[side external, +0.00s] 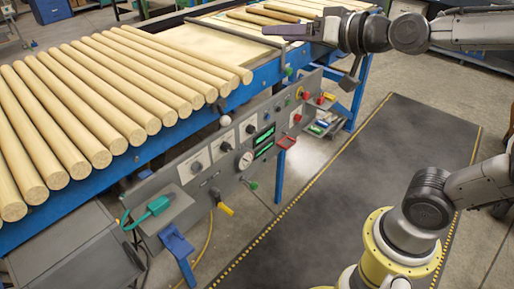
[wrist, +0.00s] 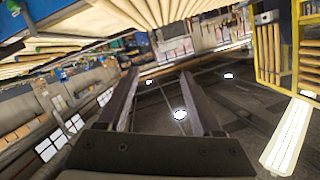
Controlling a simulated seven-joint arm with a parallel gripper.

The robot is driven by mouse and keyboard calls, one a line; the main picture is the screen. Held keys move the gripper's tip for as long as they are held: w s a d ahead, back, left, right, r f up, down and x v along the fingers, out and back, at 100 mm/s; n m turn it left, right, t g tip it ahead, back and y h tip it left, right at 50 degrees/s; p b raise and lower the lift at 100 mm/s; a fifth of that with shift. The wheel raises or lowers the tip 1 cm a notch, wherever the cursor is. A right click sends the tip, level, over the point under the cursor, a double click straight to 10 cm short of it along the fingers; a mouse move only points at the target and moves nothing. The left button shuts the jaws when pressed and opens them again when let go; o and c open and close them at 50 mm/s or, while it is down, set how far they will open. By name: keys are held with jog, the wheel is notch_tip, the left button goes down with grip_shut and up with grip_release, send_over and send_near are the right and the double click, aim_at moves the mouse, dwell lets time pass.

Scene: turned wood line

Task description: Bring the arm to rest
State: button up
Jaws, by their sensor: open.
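My gripper (side external: 272,31) is at the top of the side external view, at the end of my arm reaching in from the right. Its dark fingers point left, over or in front of the far part of the wood line; the exact height above it is unclear. In the wrist view my gripper (wrist: 159,76) shows two dark fingers spread apart with nothing between them. Turned wood rods (side external: 120,85) lie side by side on the blue-framed line (side external: 265,76), clear of my gripper.
A grey control panel (side external: 225,150) with knobs, a gauge and a red button fronts the line. A dark floor mat (side external: 400,140) with a yellow-dotted edge is largely clear. More rods (side external: 258,17) lie at the far end near my gripper. A blue bin (side external: 50,10) stands far left.

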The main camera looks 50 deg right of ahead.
jog(key=s+d+f+n+g, duration=0.1)
jog(key=s+f+n+g, duration=0.3)
jog(key=s+f+g, duration=0.5)
jog(key=s+f, duration=0.6)
jog(key=s, duration=0.3)
jog(key=shift+s+g, duration=0.2)
jog(key=shift+g, duration=0.2)
jog(key=shift+r, duration=0.1)
